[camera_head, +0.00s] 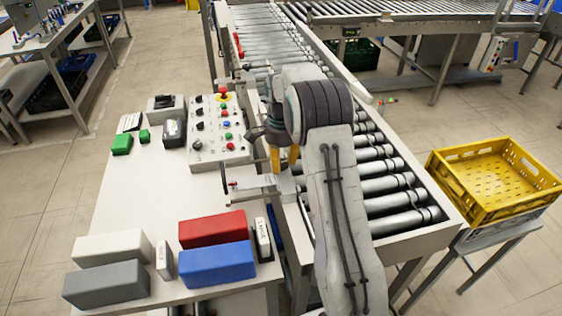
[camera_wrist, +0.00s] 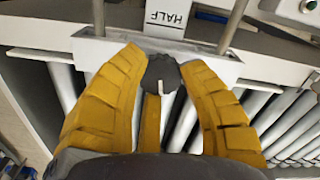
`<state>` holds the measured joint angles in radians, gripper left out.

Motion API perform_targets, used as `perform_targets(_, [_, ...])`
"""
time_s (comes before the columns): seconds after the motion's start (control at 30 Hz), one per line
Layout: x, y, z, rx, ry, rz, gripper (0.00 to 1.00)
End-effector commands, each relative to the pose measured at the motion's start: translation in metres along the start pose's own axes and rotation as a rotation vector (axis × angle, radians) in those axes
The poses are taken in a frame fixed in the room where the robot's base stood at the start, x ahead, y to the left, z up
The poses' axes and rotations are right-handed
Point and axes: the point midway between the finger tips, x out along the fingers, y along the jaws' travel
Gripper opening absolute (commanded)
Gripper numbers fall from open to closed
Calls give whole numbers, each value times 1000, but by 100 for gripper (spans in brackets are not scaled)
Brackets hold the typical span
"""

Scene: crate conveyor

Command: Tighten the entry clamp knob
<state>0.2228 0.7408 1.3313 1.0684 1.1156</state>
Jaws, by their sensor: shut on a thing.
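The entry clamp knob (camera_wrist: 163,73) is dark grey with a white pointer line and sits between my yellow fingertips in the wrist view. My gripper (camera_head: 284,163) is shut on it, one finger on each side, pointing down at the conveyor's near-left rail. In the head view the knob is hidden by the fingers and arm. The pale clamp plate (camera_head: 258,184) lies just left of the fingertips, with metal rods. A white label reading HALF (camera_wrist: 167,16) shows beyond the knob in the wrist view.
The roller conveyor (camera_head: 388,181) runs right of my arm. A control box (camera_head: 216,128) with buttons and a red stop stands behind left. Red (camera_head: 212,229), blue (camera_head: 217,264), white and grey blocks lie on the near table. A yellow crate (camera_head: 494,185) stands at right.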

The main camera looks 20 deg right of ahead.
Motion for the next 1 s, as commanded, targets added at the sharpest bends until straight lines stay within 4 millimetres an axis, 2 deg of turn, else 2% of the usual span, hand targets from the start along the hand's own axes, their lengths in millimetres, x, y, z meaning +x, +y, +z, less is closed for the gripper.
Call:
perform_targets(0.4, [2, 1, 0, 211, -2, 5, 6])
perform_targets(1.0, [2, 2, 0, 254, -2, 6, 6])
